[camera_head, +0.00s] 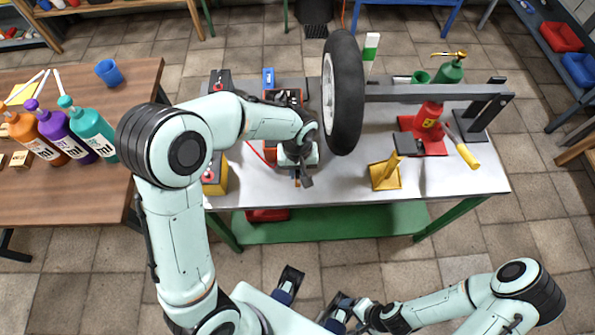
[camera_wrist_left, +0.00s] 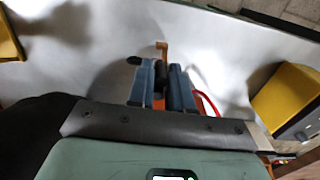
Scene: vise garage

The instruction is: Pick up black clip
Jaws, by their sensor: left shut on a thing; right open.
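My left gripper (camera_head: 303,182) is over the front of the metal worktable, left of the yellow stand. In the left wrist view, its two blue-grey fingers (camera_wrist_left: 161,85) are closed around a black piece, which I take to be the black clip (camera_wrist_left: 160,75). A copper-coloured tip (camera_wrist_left: 162,48) sticks out beyond the fingers. In the head view the clip is mostly hidden by the gripper and arm. I cannot tell whether the clip touches the tabletop. My right gripper (camera_head: 345,310) is low at the front, away from the table, open and empty.
The worktable (camera_head: 350,185) carries an upright tyre (camera_head: 343,92), a yellow stand (camera_head: 385,174), a red jack (camera_head: 428,120) and a yellow-black box (camera_head: 214,180). A red cable (camera_wrist_left: 208,104) runs beside the left fingers. A wooden table (camera_head: 60,200) with bottles stands left.

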